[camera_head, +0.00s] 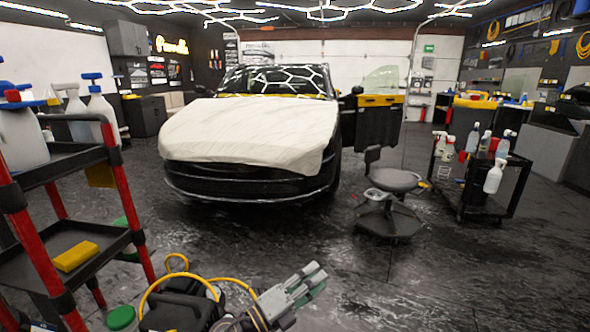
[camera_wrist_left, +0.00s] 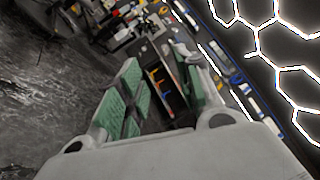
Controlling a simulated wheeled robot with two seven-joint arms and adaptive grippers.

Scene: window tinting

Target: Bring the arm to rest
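My left gripper (camera_head: 314,277) shows at the bottom middle of the head view, pointing up and to the right over the dark floor. In the left wrist view its two green-padded fingers (camera_wrist_left: 158,68) stand apart with nothing between them, so it is open and empty. Nothing touches the fingertips. My right gripper is not in view.
A car (camera_head: 250,175) with a white cover on its hood stands ahead. A red-posted cart (camera_head: 141,236) with spray bottles is close on the left. A grey stool (camera_head: 395,180) and a black bottle cart (camera_head: 468,205) stand right. Floor (camera_head: 430,285) at front right is clear.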

